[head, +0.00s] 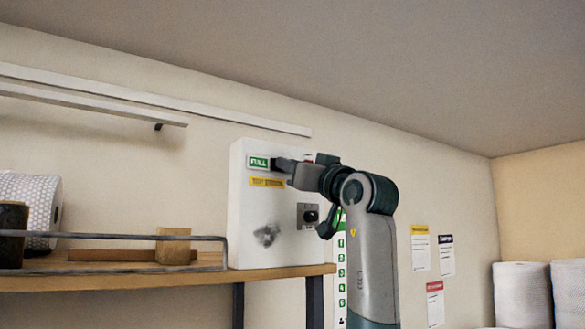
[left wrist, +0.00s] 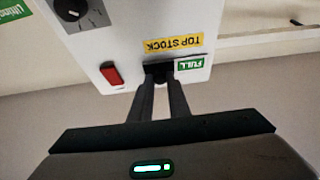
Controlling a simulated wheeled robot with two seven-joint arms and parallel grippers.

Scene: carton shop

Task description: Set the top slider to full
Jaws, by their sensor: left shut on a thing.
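A white control box (head: 250,225) stands on a wooden shelf against the wall. It bears a green FULL label (head: 258,162) and a yellow TOP STOCK label (head: 267,182) below it. My left gripper (head: 282,165) is at the box's upper front, just right of the FULL label, and mostly hides the slider there. In the left wrist view the box is upside down. The left fingers (left wrist: 161,80) are closed on the dark slider knob (left wrist: 158,68), right beside the FULL label (left wrist: 190,63). My right gripper is not in view.
A black knob (head: 311,216) sits lower on the box, and a red part (left wrist: 110,75) shows beside the slider. The shelf (head: 150,280) has a rail, a wooden block (head: 173,246) and a paper roll (head: 40,200). Wall notices hang at right.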

